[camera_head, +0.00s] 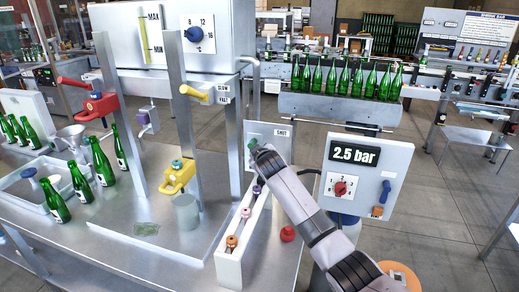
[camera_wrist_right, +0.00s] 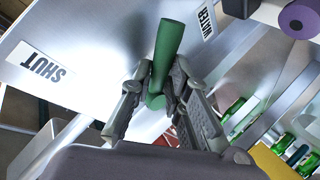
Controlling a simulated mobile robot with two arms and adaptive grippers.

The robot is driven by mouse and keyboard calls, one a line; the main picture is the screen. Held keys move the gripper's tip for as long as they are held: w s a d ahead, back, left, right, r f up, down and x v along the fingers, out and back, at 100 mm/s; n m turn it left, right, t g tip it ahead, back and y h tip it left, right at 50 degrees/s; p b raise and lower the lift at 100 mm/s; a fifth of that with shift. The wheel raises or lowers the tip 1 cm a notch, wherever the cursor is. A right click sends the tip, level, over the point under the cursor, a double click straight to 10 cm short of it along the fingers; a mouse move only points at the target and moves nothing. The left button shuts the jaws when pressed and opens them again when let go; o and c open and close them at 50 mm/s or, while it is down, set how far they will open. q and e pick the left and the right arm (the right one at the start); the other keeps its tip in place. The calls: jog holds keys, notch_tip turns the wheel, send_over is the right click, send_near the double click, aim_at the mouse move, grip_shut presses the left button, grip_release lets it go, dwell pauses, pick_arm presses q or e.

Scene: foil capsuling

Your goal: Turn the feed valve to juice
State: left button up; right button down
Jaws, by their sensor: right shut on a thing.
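The feed valve's green handle (camera_wrist_right: 169,42) stands between the fingers of my right gripper (camera_wrist_right: 157,88) in the right wrist view, and the gripper is shut on it. The valve plate (camera_wrist_right: 95,35) behind carries a SHUT label (camera_wrist_right: 47,63) and a WATER label (camera_wrist_right: 207,19). A juice label cannot be read in either view. In the head view my right gripper (camera_head: 261,153) reaches the small grey valve panel (camera_head: 270,131), covering most of the handle. My left gripper is not in view.
A white rack (camera_head: 229,267) with coloured knobs lies below my right arm. A 2.5 bar control box (camera_head: 395,160) stands to its right. A yellow device (camera_head: 178,178), a grey cup (camera_head: 187,214) and green bottles (camera_head: 102,163) stand on the bench to the left.

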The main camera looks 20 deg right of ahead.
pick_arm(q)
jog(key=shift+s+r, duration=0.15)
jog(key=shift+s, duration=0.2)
pick_arm(e)
jog(key=shift+r, duration=0.1)
jog(key=c, duration=1.5)
grip_release()
jog(key=v, duration=1.2)
